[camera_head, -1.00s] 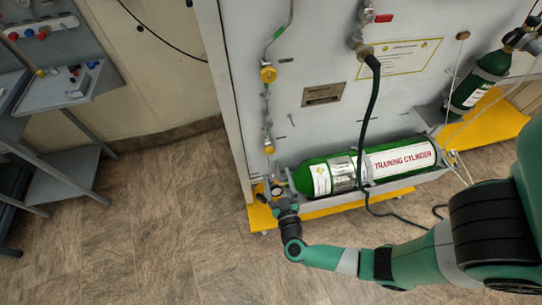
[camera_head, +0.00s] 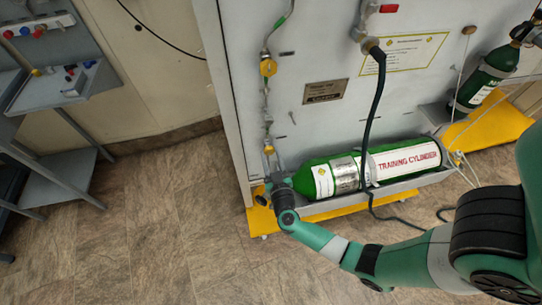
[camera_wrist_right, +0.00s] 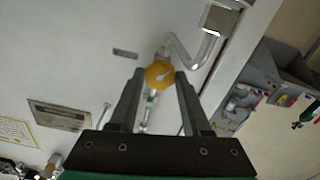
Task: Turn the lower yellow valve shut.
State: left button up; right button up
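The lower yellow valve (camera_wrist_right: 160,73) shows in the right wrist view, on a thin metal pipe against the pale panel. My right gripper (camera_wrist_right: 160,80) is open, with one finger on each side of the valve. I cannot tell whether either finger touches it. In the head view my right gripper (camera_head: 270,162) points up the panel at the lower end of the pipe, and it mostly covers the lower valve. The upper yellow valve (camera_head: 268,68) sits higher on the same pipe. My left gripper is not in view.
The green training cylinder (camera_head: 375,167) lies in a tray just right of my right gripper, above a yellow base (camera_head: 345,209). A black hose (camera_head: 371,115) hangs in front of it. A grey workbench (camera_head: 62,88) stands at the left. The floor between is clear.

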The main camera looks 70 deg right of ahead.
grip_shut()
jog(key=shift+r+m+p, duration=0.1)
jog(key=shift+m+p, duration=0.45)
jog(key=shift+m, duration=0.05)
jog(key=shift+m+p, duration=0.6)
jog(key=shift+m, duration=0.4)
jog(key=shift+m+p, duration=0.5)
jog(key=shift+m, duration=1.4)
jog(key=o, duration=0.7)
grip_release()
